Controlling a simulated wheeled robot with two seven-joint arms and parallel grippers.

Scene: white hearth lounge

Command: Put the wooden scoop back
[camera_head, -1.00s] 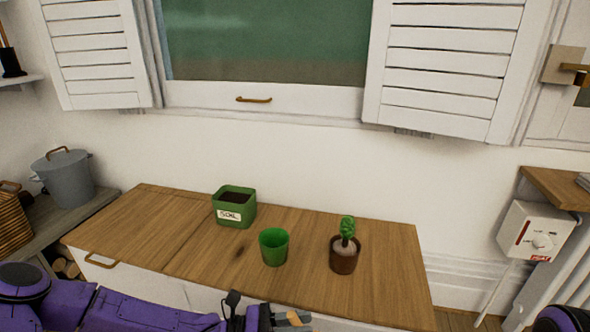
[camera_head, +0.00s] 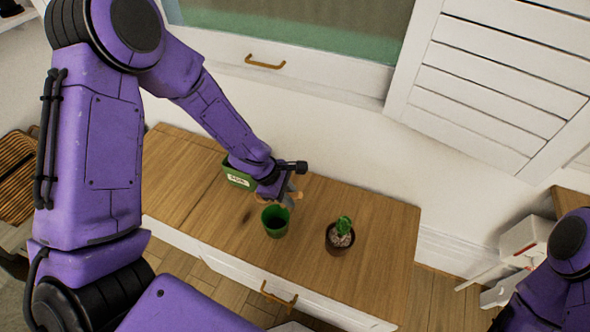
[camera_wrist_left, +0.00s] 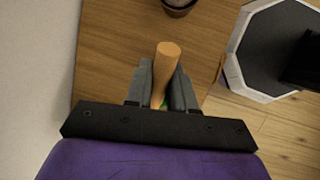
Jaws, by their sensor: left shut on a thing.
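My left gripper (camera_head: 288,193) is shut on the wooden scoop. The scoop's tan handle (camera_wrist_left: 166,65) stands out between the two grey fingers (camera_wrist_left: 161,88) in the left wrist view, and its lower end is hidden there. In the head view only a small tan part shows by the fingers. The gripper is above the wooden cabinet top (camera_head: 330,198), close to the green soil box (camera_head: 238,178), which my arm partly covers. A green pot (camera_head: 275,222) stands just below the gripper. My right gripper is out of view.
A brown pot with a small green plant (camera_head: 340,236) stands right of the green pot; its pot shows in the left wrist view (camera_wrist_left: 178,5). The right end of the top is clear.

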